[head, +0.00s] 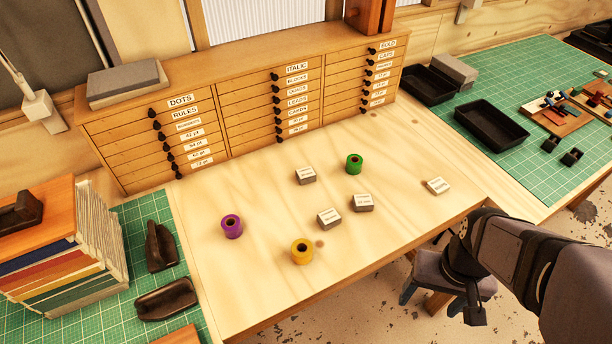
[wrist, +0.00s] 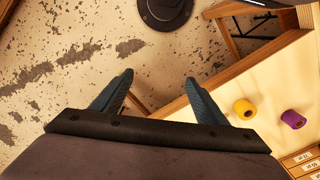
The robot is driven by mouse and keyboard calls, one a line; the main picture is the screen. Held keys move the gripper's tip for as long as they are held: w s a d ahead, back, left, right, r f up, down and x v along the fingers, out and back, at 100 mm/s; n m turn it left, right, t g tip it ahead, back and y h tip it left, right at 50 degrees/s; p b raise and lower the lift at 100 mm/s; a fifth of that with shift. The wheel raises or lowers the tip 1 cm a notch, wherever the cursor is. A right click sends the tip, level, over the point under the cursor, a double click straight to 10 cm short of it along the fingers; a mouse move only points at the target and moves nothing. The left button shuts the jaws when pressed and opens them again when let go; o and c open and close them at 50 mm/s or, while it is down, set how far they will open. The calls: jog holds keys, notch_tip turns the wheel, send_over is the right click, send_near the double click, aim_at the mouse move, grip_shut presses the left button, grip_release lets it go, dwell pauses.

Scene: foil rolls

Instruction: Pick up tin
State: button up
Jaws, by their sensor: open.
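Several small grey blocks with white labels lie on the pale wooden worktop (head: 250,290): one at the back (head: 306,175), one in front (head: 329,218), one beside it (head: 362,202) and one apart at the right (head: 437,187). Their labels are too small for me to read, so I cannot tell which is the tin. A purple roll (head: 232,227), a yellow roll (head: 302,251) and a green roll (head: 354,163) stand among them. My gripper (head: 432,299) is open and empty, off the worktop's front right edge. Its blue fingers are spread in the wrist view (wrist: 159,76).
A wooden drawer cabinet (head: 240,142) lines the worktop's back. Black trays (head: 490,126) sit on a green mat (head: 560,70) at the right. Books (head: 60,260) and dark tools (head: 160,247) are at the left. The worktop's front left is clear.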

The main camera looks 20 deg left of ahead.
jog(key=w+d+r+n+t+h+b, duration=0.25)
jog(key=w+n+b, duration=0.25)
jog(key=w, duration=0.5)
jog(key=w+d+r+n+t+h+b, duration=0.15)
jog(key=w+n+t+b, duration=0.25)
jog(key=w, duration=0.5)
jog(key=w+a+r+n+t+y+b, duration=0.35)
jog(key=w+a+n+t+b, duration=0.25)
jog(key=w+a+n, duration=0.45)
jog(key=n+g+y+b, duration=0.2)
jog(key=n+y+b, duration=0.95)
jog(key=n, duration=1.25)
send_over(309, 176)
jog(key=s+d+b, duration=0.3)
jog(key=s, duration=0.2)
notch_tip(309, 176, down, 4)
jog(key=h, duration=0.3)
jog(key=f, duration=1.1)
jog(key=f+p, duration=0.1)
jog(key=f, duration=0.4)
jog(key=shift+w+d+f, duration=0.2)
jog(key=shift+d+f, duration=0.05)
jog(key=shift+f, duration=0.15)
jog(key=shift+p+x, duration=0.35)
jog(key=shift+x, duration=0.75)
jog(key=shift+a+r, duration=0.1)
jog(key=shift+a, duration=0.05)
